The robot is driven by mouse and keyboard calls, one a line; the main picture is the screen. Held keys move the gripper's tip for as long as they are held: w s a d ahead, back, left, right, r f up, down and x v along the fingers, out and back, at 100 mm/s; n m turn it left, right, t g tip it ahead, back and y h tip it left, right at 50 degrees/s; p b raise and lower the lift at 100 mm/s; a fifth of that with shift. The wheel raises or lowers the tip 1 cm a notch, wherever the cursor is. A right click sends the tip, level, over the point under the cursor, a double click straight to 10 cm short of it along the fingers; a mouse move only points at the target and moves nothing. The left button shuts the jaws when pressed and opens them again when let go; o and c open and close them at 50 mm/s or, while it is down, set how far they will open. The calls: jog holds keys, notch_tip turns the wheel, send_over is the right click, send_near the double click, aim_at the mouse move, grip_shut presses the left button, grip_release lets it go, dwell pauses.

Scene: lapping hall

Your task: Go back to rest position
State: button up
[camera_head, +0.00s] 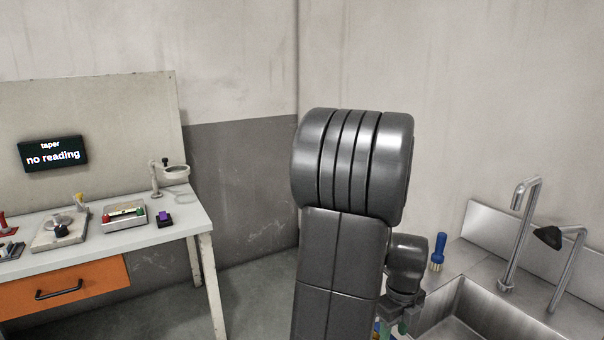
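My grey arm (350,230) stands upright in the middle of the head view, between the workbench and the sink. Its wrist part (405,265) shows at the right, behind the thick upright link. My gripper is at the bottom edge below this wrist, mostly hidden by the arm and cut off by the frame. Its fingers cannot be made out, and I cannot tell whether it holds anything. Small green and coloured bits show there, too little to name.
At left, a workbench (185,218) with an orange drawer (60,288) carries several instruments, including a tray device (125,216) and a purple-topped block (164,218). A display (53,154) reads "taper no reading". At right are a steel sink (455,310), taps (518,235) and a blue-handled brush (438,251).

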jog(key=shift+f, duration=0.6)
jog(key=shift+r, duration=0.15)
notch_tip(320, 180, up, 13)
jog(key=p, duration=0.1)
notch_tip(320, 180, down, 14)
jog(key=shift+r+b, duration=0.2)
jog(key=shift+b, duration=0.35)
jog(key=shift+w+d+r+n, duration=0.1)
jog(key=shift+w+d+n, duration=0.1)
jog(key=shift+n, duration=0.4)
jog(key=shift+w+d+r+n, duration=0.1)
jog(key=shift+d+n, duration=0.1)
jog(key=shift+n, duration=0.4)
